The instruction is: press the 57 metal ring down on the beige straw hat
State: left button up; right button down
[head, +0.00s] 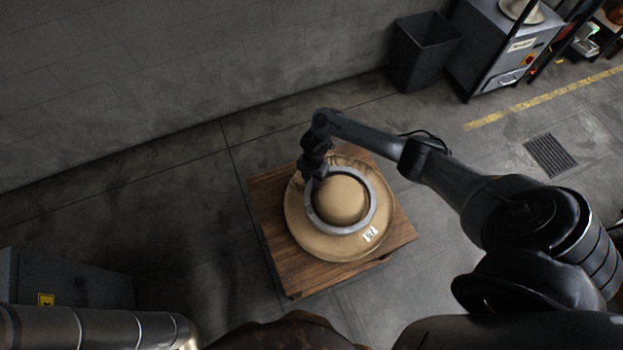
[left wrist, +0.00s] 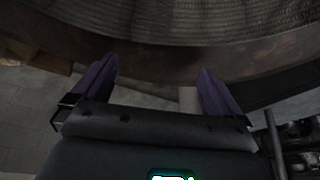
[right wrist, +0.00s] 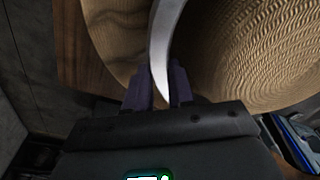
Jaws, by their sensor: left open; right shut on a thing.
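The beige straw hat (head: 302,232) lies crown up on a wooden stand, its domed crown in the middle. The grey metal ring (head: 372,214) encircles the crown; I cannot tell whether it touches the brim all round. My right gripper (head: 312,172) is at the ring's upper left side. In the right wrist view, my right gripper (right wrist: 160,85) is shut on the ring (right wrist: 160,45), with the woven straw behind it.
The wooden stand (head: 275,250) stands on a bare concrete floor. A white tag (head: 370,233) with dark marks shows at the brim's lower right. A dark bin (head: 425,55) and grey machine (head: 505,50) stand at the upper right. Open floor surrounds the stand.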

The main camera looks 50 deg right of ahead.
pick_arm(q)
jog(key=shift+a+f+b, duration=0.15)
jog(key=shift+f+b, duration=0.35)
pick_arm(e)
jog(key=shift+f, duration=0.65)
pick_arm(q)
jog(key=shift+f+b, duration=0.15)
jog(key=shift+b, duration=0.25)
pick_arm(e)
jog(key=shift+f, duration=0.45)
pick_arm(q)
jog(key=shift+b, duration=0.35)
pick_arm(e)
jog(key=shift+f, duration=0.45)
pick_arm(q)
jog(key=shift+s+f, duration=0.1)
jog(key=shift+f, duration=0.05)
pick_arm(e)
jog(key=shift+s+a+f, duration=0.1)
jog(key=shift+s+f, duration=0.1)
jog(key=shift+f, duration=0.1)
dwell(2.7)
jog(key=shift+r, duration=0.2)
dwell(1.5)
